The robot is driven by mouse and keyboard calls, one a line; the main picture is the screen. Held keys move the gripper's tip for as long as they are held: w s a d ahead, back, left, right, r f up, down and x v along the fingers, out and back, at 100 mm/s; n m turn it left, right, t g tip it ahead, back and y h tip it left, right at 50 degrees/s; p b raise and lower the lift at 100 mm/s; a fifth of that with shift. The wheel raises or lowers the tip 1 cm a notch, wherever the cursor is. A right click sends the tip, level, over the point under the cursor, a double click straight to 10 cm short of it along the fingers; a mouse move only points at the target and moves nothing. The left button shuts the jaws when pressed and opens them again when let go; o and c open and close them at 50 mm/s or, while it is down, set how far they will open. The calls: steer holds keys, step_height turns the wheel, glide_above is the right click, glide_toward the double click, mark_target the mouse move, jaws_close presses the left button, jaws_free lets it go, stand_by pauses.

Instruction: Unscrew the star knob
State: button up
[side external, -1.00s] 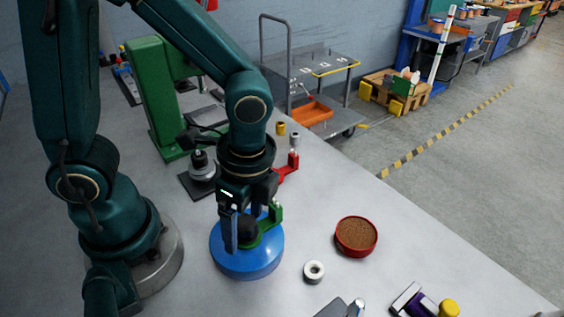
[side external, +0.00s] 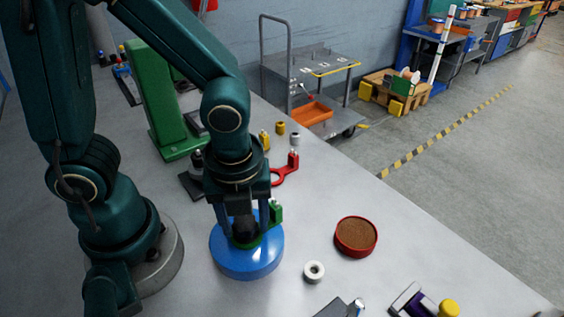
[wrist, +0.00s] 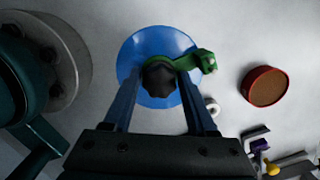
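The black star knob (side external: 244,229) sits on a green bracket (side external: 276,212) at the middle of a round blue base (side external: 250,262). In the wrist view the knob (wrist: 158,80) is a dark lobed shape, with the green bracket (wrist: 205,62) curving behind and to its right on the blue base (wrist: 150,44). My gripper (wrist: 160,78) points down at the knob, with one finger on each side. In the side view my gripper (side external: 243,218) partly hides the bracket.
A red bowl of brown material (side external: 356,237) and a white ring (side external: 314,271) stand right of the base. A red bracket (side external: 285,172) and a tall green stand (side external: 165,100) are behind. Purple and yellow parts (wrist: 262,146) lie at the lower right of the wrist view.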

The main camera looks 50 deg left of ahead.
jaws_close()
steer(key=n, duration=0.3)
steer(key=shift+n, duration=0.4)
steer(key=n+g, duration=0.1)
steer(key=n, duration=0.3)
steer(key=shift+n, duration=0.3)
steer(key=n, duration=0.9)
steer(key=shift+g, duration=0.4)
steer(key=o, duration=0.6)
jaws_free()
